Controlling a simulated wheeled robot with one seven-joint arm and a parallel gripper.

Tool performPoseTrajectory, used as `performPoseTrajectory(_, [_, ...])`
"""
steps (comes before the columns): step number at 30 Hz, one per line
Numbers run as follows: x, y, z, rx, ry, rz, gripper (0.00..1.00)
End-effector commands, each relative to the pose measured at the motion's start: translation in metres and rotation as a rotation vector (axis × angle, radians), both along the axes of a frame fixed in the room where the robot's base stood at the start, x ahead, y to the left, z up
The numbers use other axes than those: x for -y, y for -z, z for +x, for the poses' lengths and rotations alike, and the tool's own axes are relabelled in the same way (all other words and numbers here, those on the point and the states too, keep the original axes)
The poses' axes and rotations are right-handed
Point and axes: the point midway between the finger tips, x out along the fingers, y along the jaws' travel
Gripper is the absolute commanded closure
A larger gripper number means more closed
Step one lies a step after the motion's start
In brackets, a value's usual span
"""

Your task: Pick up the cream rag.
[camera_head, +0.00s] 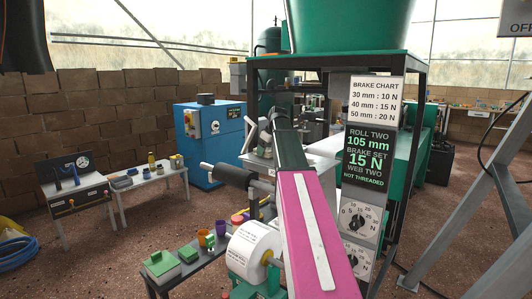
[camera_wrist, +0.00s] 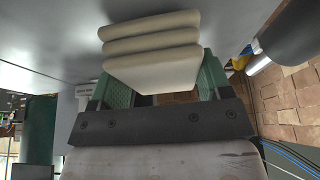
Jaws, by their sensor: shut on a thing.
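The cream rag (camera_wrist: 152,48) is a thick folded stack of several layers in the wrist view. My gripper (camera_wrist: 157,72) has its two green fingers on either side of the rag and is shut on it. The rag covers the fingertips. A plain grey surface lies behind the rag; I cannot tell whether the rag touches it. In the head view my pink arm reaches forward toward the machine, and I cannot make out the rag there.
A paper roll (camera_head: 255,243) and a dark roller (camera_head: 228,175) stand left of my arm. A sign panel (camera_head: 368,150) and dials (camera_head: 357,215) stand close on its right. A blue cabinet (camera_head: 210,142) and a small table (camera_head: 150,178) are farther left. Open floor lies between.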

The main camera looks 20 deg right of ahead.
Motion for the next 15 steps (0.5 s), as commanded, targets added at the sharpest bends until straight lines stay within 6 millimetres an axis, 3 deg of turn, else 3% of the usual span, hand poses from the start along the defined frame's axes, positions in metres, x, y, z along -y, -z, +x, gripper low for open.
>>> performPoseTrajectory(8, [0.000,-0.035,0.001,0.001,0.000,0.000,0.55])
performPoseTrajectory(15, [0.029,-0.034,-0.047,0.001,0.004,0.000,0.55])
